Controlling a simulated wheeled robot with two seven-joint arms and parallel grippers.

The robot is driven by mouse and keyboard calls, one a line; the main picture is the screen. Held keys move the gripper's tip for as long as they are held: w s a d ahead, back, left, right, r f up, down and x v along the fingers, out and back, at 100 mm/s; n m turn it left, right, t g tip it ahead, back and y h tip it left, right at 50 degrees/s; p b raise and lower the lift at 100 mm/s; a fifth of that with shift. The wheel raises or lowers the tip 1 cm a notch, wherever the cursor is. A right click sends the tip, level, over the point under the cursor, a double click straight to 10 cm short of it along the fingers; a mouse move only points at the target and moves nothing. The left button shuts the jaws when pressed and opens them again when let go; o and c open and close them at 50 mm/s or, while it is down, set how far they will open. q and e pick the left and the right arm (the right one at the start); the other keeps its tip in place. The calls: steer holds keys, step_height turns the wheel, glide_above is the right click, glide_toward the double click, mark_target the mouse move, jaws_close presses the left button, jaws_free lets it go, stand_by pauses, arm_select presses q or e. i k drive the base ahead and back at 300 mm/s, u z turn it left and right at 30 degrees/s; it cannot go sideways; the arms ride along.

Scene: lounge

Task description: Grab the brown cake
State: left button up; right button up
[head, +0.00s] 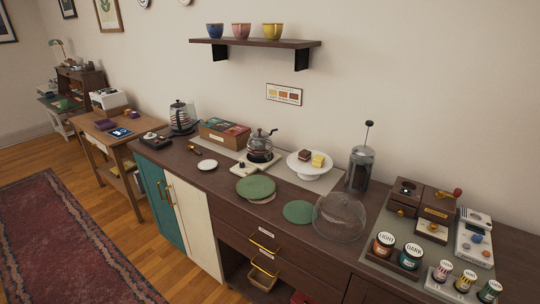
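The brown cake (304,155) is a small dark square piece with a lighter layer. It sits on a white cake stand (300,170) on the dark wooden counter. A yellow cake (318,160) sits close to its right on the same stand. A clear glass dome (340,218) rests on the counter in front and to the right of the stand, so the cakes are uncovered. Neither of my grippers shows in the head view.
A French press (360,168) stands right of the stand, and a kettle (260,145) stands left of it. Green round mats (298,211) lie in front. Jars and grinders crowd the right end. A shelf with cups (255,42) hangs above. Open floor lies at the left.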

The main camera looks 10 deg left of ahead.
mark_target(304, 155)
steer(key=z, duration=0.5)
steer(key=k, duration=1.2)
steer(key=u, duration=0.1)
steer(key=i, duration=1.7)
steer(key=z, duration=0.7)
